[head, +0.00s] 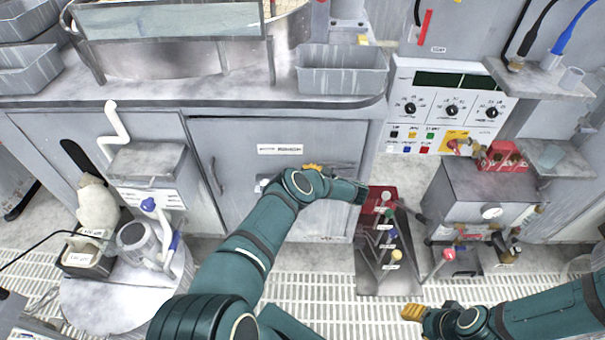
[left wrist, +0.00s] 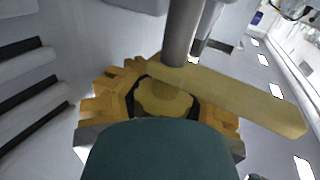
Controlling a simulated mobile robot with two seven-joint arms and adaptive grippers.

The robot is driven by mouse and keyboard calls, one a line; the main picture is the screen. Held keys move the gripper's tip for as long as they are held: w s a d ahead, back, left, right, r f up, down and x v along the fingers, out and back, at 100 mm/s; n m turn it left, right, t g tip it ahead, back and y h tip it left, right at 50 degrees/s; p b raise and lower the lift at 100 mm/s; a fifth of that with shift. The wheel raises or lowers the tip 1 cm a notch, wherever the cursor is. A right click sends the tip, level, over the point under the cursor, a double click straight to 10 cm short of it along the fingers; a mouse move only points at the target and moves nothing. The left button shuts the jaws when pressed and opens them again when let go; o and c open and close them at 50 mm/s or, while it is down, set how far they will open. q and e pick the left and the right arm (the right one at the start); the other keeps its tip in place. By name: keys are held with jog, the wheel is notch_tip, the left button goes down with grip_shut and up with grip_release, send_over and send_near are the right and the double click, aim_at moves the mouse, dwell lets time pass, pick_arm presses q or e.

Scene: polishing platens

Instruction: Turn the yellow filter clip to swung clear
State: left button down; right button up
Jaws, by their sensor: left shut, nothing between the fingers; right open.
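In the left wrist view a flat yellow bar (left wrist: 255,98), which looks like the filter clip, slants from the upper middle down to the right. Orange-yellow toothed blocks, apparently fingers of my left gripper (left wrist: 160,112), stand close before it around a dull yellow round part. That gripper is shut with nothing held; whether it touches the bar I cannot tell. In the head view my left arm crosses the grey cabinet front and mostly hides its hand. A small yellow piece shows behind that arm; I cannot tell what it is. My right gripper (head: 413,313) is open and empty, low over the floor.
A grey cabinet door (head: 237,148) lies behind my left arm. A red-backed rack (head: 378,199) of coloured-knob levers stands right of it, then a steel box with a gauge (head: 491,212). A round stand (head: 110,303) is at lower left. Grated floor is free between.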

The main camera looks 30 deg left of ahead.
pick_arm(q)
jog(key=shift+w+d, duration=0.3)
jog(key=shift+d, duration=0.15)
jog(key=c, duration=0.6)
grip_release()
jog(key=shift+w+d, duration=0.2)
jog(key=shift+d, duration=0.05)
jog(key=shift+o, duration=0.2)
jog(key=shift+s+a, duration=0.1)
jog(key=shift+a+r, duration=0.1)
jog(key=shift+a, duration=0.05)
jog(key=d, duration=0.8)
jog(key=shift+w+d, duration=0.15)
jog(key=shift+w, duration=0.2)
jog(key=shift+w+t, duration=0.1)
jog(key=shift+t, duration=0.2)
